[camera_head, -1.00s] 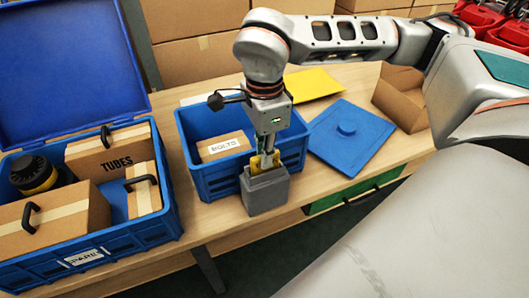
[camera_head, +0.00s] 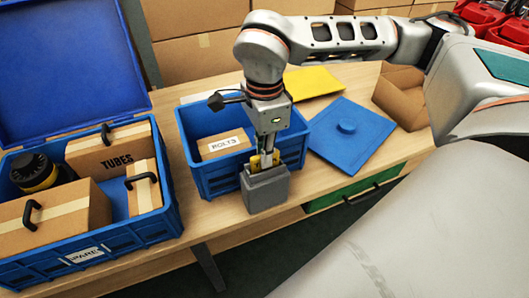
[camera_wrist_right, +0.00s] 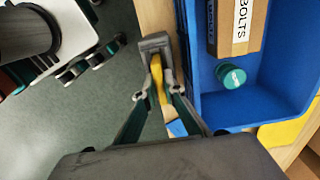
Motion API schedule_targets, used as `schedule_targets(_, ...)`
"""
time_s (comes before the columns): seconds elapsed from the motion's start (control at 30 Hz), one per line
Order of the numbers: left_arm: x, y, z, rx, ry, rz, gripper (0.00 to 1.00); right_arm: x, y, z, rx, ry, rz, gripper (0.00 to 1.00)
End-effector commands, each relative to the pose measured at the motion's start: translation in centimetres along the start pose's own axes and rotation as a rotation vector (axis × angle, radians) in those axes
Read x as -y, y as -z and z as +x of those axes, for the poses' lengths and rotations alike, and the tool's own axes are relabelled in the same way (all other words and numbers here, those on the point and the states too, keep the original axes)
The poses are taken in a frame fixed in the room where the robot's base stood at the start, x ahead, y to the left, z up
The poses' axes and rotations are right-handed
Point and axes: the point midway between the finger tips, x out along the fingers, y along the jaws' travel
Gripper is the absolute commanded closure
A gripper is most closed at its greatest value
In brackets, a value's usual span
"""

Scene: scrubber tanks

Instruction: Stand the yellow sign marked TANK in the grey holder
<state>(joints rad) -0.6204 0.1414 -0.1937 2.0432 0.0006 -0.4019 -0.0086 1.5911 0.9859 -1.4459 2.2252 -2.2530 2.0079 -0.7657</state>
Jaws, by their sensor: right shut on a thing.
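The yellow sign (camera_head: 255,163) stands upright over the top of the grey holder (camera_head: 266,190) at the table's front edge. My right gripper (camera_head: 266,160) is shut on the sign from above. In the right wrist view the sign (camera_wrist_right: 158,82) shows edge-on between the fingers (camera_wrist_right: 158,96), and its far end meets the grey holder (camera_wrist_right: 154,42). The lower end appears to be at or in the holder's slot; how deep I cannot tell. The sign's lettering is hidden. My left gripper is not in view.
A blue crate (camera_head: 203,185) with a BOLTS box (camera_head: 222,144) stands right behind the holder. A green-capped item (camera_wrist_right: 232,77) lies in it. A blue lid (camera_head: 350,142) and a yellow sheet (camera_head: 313,83) lie to the right. An open blue SPARE crate (camera_head: 125,245) stands left.

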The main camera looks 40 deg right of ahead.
Motion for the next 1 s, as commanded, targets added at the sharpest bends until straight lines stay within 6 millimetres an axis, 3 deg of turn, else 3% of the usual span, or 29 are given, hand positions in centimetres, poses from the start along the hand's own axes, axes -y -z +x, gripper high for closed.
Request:
schedule_targets(0.3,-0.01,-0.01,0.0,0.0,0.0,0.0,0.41,0.0,0.0,0.09,0.0,0.0,0.0,1.0)
schedule_targets(0.4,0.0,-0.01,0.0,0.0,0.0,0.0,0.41,0.0,0.0,0.09,0.0,0.0,0.0,0.71)
schedule_targets(0.67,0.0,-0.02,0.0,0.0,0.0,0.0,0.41,-0.01,0.01,0.09,0.0,0.0,0.0,0.71)
schedule_targets(0.8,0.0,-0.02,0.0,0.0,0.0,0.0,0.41,-0.01,0.01,0.1,0.0,0.0,0.0,0.41)
schedule_targets(1.0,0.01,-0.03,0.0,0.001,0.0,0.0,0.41,-0.01,0.01,0.1,0.0,0.0,0.0,0.41)
